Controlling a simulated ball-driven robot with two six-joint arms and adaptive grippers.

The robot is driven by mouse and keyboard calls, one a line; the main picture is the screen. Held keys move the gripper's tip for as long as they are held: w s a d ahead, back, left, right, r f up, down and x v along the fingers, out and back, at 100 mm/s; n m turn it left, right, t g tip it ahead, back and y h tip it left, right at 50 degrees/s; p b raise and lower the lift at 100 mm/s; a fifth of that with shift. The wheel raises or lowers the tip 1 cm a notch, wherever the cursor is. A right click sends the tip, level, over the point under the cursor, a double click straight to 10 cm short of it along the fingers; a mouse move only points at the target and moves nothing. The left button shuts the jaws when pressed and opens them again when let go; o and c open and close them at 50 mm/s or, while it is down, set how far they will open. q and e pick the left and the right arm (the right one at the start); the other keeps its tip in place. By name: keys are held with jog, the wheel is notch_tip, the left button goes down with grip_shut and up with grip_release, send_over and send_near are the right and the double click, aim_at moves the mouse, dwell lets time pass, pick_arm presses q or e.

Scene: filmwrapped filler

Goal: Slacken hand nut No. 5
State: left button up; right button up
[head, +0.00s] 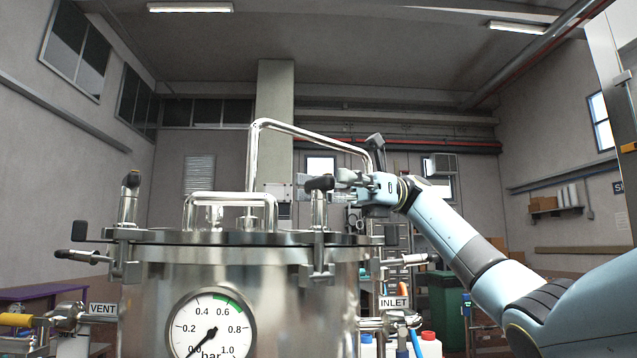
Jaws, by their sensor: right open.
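A steel pressure vessel (262,288) with a flat lid (225,238) fills the lower left. Swing-bolt clamps stand around its rim, each with a dark-capped upright hand nut. One hand nut (319,184) is at the front right of the lid, another (131,181) at the left. No number is readable on them, so I cannot tell which is No. 5. My right gripper (340,187) is open and points left, close beside the front-right hand nut at cap height. I cannot tell whether they touch. My left gripper is out of view.
A bent steel pipe (300,131) arches over the lid behind a lid handle (212,197). A pressure gauge (210,326) on the front has its needle near 0. VENT (103,309) and INLET (393,302) fittings stick out at the sides. Space above the lid's left is free.

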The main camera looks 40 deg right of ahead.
jog(key=d, duration=0.6)
jog(key=shift+w, duration=0.1)
jog(key=shift+c, duration=0.2)
